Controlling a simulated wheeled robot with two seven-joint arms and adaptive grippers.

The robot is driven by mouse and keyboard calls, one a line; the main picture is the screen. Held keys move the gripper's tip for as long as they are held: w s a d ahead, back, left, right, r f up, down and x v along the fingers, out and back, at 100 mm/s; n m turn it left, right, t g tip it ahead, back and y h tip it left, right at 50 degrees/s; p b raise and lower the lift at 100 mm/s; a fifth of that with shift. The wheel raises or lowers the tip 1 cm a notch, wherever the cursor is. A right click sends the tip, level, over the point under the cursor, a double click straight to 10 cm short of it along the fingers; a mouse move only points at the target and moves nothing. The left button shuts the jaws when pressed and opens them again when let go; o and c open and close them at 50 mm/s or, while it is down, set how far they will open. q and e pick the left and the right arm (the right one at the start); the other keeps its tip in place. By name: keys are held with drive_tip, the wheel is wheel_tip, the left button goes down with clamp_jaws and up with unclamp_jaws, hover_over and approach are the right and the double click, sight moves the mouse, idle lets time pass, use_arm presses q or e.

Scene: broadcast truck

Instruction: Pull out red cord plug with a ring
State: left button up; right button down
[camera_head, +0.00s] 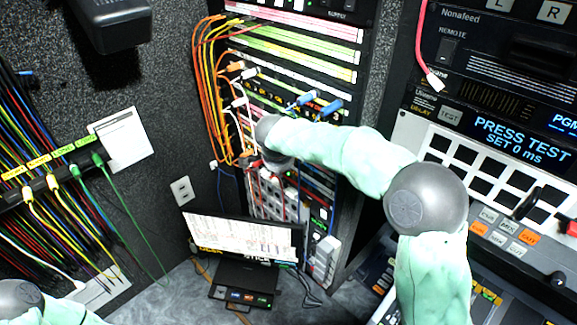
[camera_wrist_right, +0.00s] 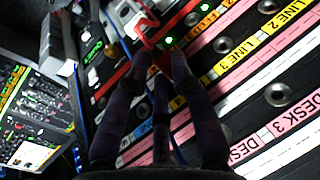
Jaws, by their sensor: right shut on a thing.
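The red cord plug (camera_wrist_right: 159,56) shows in the right wrist view at my right gripper's fingertips, against the rack panel. A thin red loop rises from it, and the fingers hide part of the plug. My right gripper (camera_wrist_right: 163,68) is shut on it. In the head view the right gripper (camera_head: 255,164) is small and partly hidden behind my wrist, at the rack's front left. I cannot tell there whether the plug is still seated. My left arm shows only at the bottom left corner, with its gripper out of view.
The patch rack (camera_head: 293,45) has labelled strips, with orange and yellow cables (camera_head: 203,95) along its left side. A monitor (camera_head: 243,237) stands below the right gripper. A control console with a PRESS TEST display (camera_head: 522,135) is at the right. Colored cables (camera_head: 60,215) hang at the left.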

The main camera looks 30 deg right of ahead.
drive_tip(key=shift+s+a+b, duration=0.25)
drive_tip(key=shift+a+b, duration=0.2)
drive_tip(key=shift+a, duration=0.35)
drive_tip(key=shift+s+a+b, duration=0.25)
drive_tip(key=shift+a+b, duration=0.2)
drive_tip(key=shift+a, duration=0.3)
idle(1.6)
drive_tip(key=shift+s+a+b, duration=0.3)
drive_tip(key=shift+a+b, duration=0.25)
drive_tip(key=shift+a, duration=0.2)
drive_tip(key=shift+s+a+b, duration=0.25)
drive_tip(key=shift+a+b, duration=0.3)
drive_tip(key=shift+a, duration=0.2)
drive_tip(key=shift+a, duration=0.15)
drive_tip(key=shift+s+a+b, duration=0.25)
drive_tip(key=shift+a+b, duration=0.05)
drive_tip(key=shift+a, duration=0.4)
drive_tip(key=shift+s+a+b, duration=0.2)
drive_tip(key=shift+a+b, duration=0.05)
drive_tip(key=shift+a, duration=0.4)
